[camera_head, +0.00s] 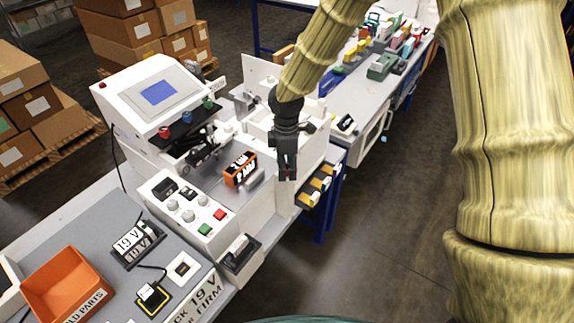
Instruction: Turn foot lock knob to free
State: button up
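My gripper (287,172) is dark and points down at the right end of the white machine. In the picture it lies just right of the orange-and-black labelled block (240,169). Its fingers look close together, but the gap between them is too small to judge. I cannot single out a foot lock knob for certain. The white control box (187,212) at the machine's front left has several round pale knobs, a red button (219,214) and a green button (205,229). Whatever is directly behind the gripper is hidden.
A tilted screen console (157,93) stands at the machine's back left. An orange bin (66,286) and a 19 V device (136,243) are at the lower left. Yellow-and-black parts (316,190) project at the machine's right side. The floor (390,225) to the right is clear.

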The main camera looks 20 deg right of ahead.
jog(key=shift+a+r, duration=0.1)
jog(key=shift+a, duration=0.05)
notch_tip(320, 180, up, 12)
dwell(0.6)
dwell(0.3)
